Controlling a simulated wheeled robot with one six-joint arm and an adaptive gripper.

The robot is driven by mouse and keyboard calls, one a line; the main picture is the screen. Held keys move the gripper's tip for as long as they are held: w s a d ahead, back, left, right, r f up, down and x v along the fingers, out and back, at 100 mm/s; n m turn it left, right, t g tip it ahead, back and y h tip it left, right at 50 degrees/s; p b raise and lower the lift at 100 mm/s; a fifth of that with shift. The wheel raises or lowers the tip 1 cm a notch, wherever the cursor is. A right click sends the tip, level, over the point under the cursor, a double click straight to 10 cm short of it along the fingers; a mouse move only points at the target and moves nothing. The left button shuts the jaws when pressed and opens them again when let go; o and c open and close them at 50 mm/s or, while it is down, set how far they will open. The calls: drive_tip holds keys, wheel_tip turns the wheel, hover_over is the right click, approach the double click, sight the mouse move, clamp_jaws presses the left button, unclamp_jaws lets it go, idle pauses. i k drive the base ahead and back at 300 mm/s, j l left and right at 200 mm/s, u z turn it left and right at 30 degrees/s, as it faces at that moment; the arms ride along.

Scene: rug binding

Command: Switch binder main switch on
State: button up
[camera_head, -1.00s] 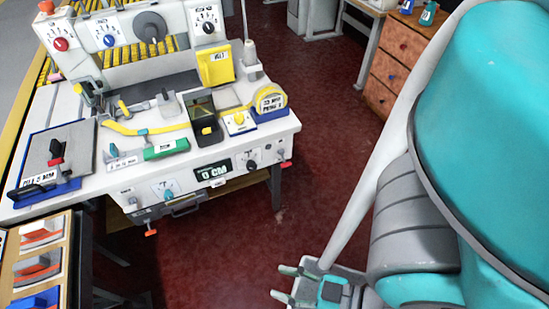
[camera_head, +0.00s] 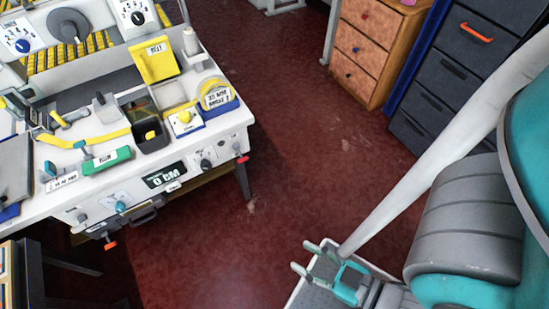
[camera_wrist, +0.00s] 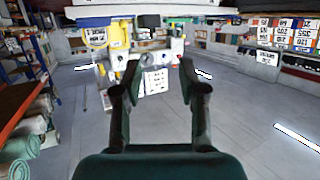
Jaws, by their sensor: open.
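The binding machine bench (camera_head: 226,136) stands at the left of the head view. Its white front panel carries a teal knob (camera_head: 120,206), a dark display reading "0 CM" (camera_head: 165,175) and a black knob (camera_head: 205,164). A yellow button on a white box (camera_head: 184,117) sits on top. I cannot tell which control is the main switch, as the small labels are not readable. My gripper (camera_head: 303,257) is open and empty over the red floor, right of the bench and apart from it. Its two spread fingers also show in the wrist view (camera_wrist: 160,78).
A wooden drawer unit (camera_head: 364,48) and a dark drawer cabinet (camera_head: 440,85) stand at the back right. Red floor (camera_head: 325,150) lies clear between them and the bench. Rolled rugs (camera_wrist: 25,145) lie on a rack at the left of the wrist view.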

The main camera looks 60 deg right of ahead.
sight(236, 146)
drive_tip(key=k+z, duration=0.2)
drive_tip(key=k, duration=0.55)
drive_tip(key=k+l+z, duration=0.15)
drive_tip(key=k, duration=0.6)
drive_tip(key=i+l, duration=0.5)
drive_tip(key=i, duration=0.2)
drive_tip(key=i+l+u, duration=0.1)
drive_tip(key=i+l, duration=0.35)
drive_tip(key=i, duration=0.2)
drive_tip(key=i+l, duration=0.55)
drive_tip(key=i, duration=0.15)
